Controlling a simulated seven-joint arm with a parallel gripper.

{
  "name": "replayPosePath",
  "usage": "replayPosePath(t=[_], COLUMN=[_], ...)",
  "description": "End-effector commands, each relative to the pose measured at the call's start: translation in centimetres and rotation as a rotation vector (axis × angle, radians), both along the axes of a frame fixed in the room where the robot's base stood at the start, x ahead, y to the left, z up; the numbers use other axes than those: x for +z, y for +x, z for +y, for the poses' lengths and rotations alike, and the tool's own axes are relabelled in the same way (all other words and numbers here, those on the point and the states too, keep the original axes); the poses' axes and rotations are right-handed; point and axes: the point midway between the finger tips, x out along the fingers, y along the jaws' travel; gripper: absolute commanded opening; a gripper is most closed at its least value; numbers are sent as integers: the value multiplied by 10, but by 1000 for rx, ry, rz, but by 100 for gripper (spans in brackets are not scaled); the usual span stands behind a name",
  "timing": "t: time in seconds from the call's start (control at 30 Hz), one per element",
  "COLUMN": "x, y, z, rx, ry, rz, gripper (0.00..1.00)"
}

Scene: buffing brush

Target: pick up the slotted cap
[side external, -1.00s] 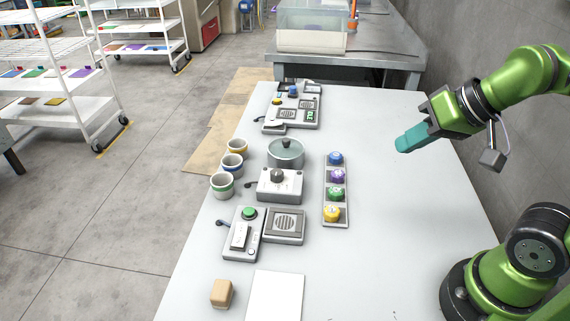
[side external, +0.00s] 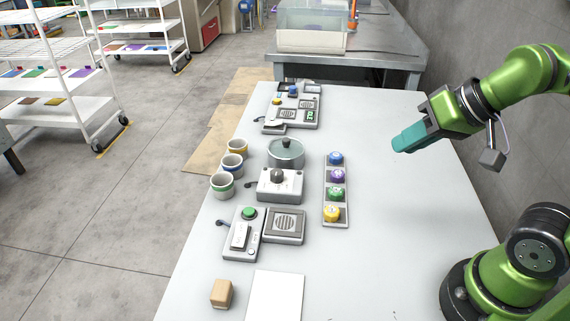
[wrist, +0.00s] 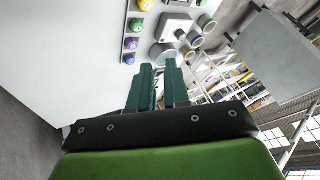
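Several round coloured caps sit in a row in a narrow grey tray (side external: 343,224): a blue cap (side external: 335,158), a purple cap (side external: 337,175), a green cap (side external: 336,194) and a yellow cap (side external: 332,213). I cannot tell which one is slotted. They also show at the top of the wrist view, such as the green cap (wrist: 136,25). My gripper (side external: 400,144) is in the air to the right of the tray, clear of every cap. In the wrist view its teal fingers (wrist: 159,66) are apart with nothing between them.
Left of the tray stand a lidded pot (side external: 286,153), a grey box with a knob (side external: 280,186) and three cups (side external: 232,163). A device with a green button (side external: 249,213), a tan block (side external: 221,293) and a white sheet (side external: 274,297) are nearer. The table's right side is clear.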

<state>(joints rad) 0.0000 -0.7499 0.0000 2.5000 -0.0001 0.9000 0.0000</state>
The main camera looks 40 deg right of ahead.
Motion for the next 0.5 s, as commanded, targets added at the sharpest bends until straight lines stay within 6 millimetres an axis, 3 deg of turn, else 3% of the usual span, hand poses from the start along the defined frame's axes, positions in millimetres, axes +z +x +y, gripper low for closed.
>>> replayPosePath(t=[0.03,0.3,0.5], x=[0,0,0], y=[0,0,0], z=[0,0,0], rx=[0,0,0], ry=[0,0,0], rz=[0,0,0], gripper=[24,66,68])
